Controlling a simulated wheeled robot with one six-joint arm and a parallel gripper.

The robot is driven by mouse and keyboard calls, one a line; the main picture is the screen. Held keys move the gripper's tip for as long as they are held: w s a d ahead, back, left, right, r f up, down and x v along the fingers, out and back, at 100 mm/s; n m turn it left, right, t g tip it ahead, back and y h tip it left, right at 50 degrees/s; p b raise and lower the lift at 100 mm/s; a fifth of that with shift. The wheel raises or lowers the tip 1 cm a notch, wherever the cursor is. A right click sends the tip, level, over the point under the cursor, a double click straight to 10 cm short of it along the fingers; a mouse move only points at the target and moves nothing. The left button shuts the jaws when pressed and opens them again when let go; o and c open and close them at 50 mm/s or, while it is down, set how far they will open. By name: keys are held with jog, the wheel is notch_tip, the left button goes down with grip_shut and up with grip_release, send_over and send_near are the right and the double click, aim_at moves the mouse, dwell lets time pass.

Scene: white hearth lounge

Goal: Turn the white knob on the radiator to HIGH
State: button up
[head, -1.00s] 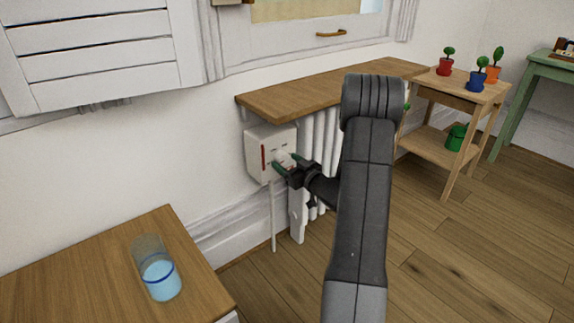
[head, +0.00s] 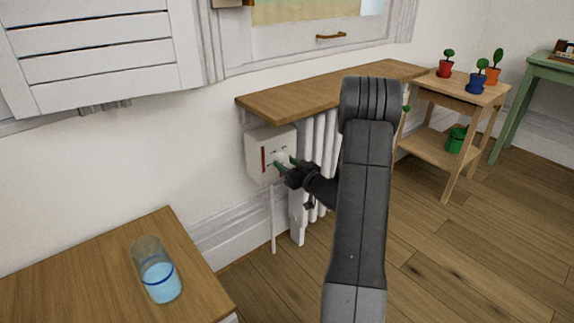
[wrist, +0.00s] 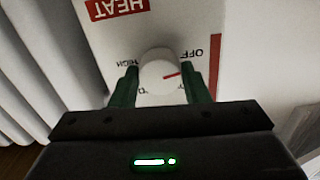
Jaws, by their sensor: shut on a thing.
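The white knob (wrist: 156,72) is on the front of a white control box (head: 257,150) at the radiator's left end. In the wrist view its red pointer points right, just below the OFF label (wrist: 187,54). The HIGH label (wrist: 127,64) is on the knob's left; another label below is partly hidden. My gripper (wrist: 160,78) is shut on the knob, one green finger on each side. In the head view my gripper (head: 285,163) reaches the box front and partly covers the knob. The white radiator (head: 322,140) is partly hidden behind my arm.
A wooden shelf (head: 300,93) juts out above the box and radiator. A wooden table (head: 75,270) with a glass of blue liquid (head: 160,280) stands at front left. A wooden plant stand (head: 440,150) is at right. The floor at right is clear.

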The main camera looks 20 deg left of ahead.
jog(key=m, duration=1)
jog(key=shift+r, duration=0.1)
jog(key=m, duration=0.5)
jog(key=shift+m, duration=0.4)
jog(key=m, duration=0.5)
jog(key=shift+r, duration=0.1)
jog(key=m+p, duration=0.1)
jog(key=m, duration=0.3)
jog(key=shift+r+m, duration=0.1)
jog(key=shift+m, duration=0.3)
jog(key=m+p, duration=0.2)
jog(key=m, duration=0.3)
jog(key=shift+m, duration=0.3)
jog(key=m+p, duration=0.3)
jog(key=m, duration=0.2)
jog(key=shift+r, duration=0.1)
jog(key=shift+m+p, duration=1.3)
jog(key=shift+m, duration=1.2)
jog(key=shift+f, duration=0.2)
